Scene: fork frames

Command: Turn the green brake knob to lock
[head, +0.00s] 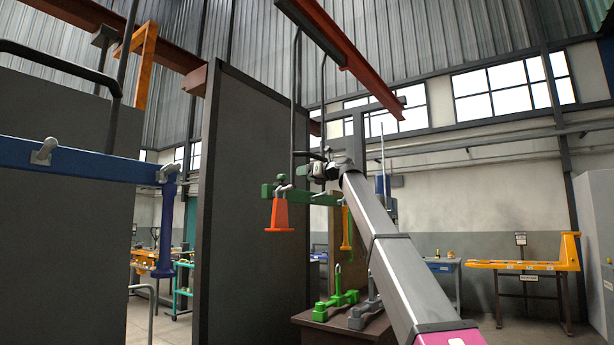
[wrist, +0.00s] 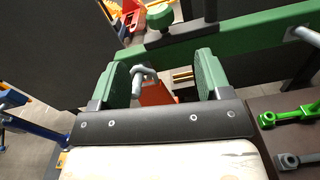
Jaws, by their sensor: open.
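The green brake knob (wrist: 160,15) shows at the top of the wrist view, on a dark bar beside the green beam (wrist: 250,38). In the head view, my gripper (head: 318,171) is close to the green beam (head: 305,198), from which an orange piece (head: 279,215) hangs.
A dark partition (head: 255,190) stands left of the beam. A blue beam (head: 85,160) with a hanging blue piece (head: 165,235) is at the far left. Below is a dark stand (head: 335,330) with a green fixture (head: 338,298) and a grey one (head: 366,308).

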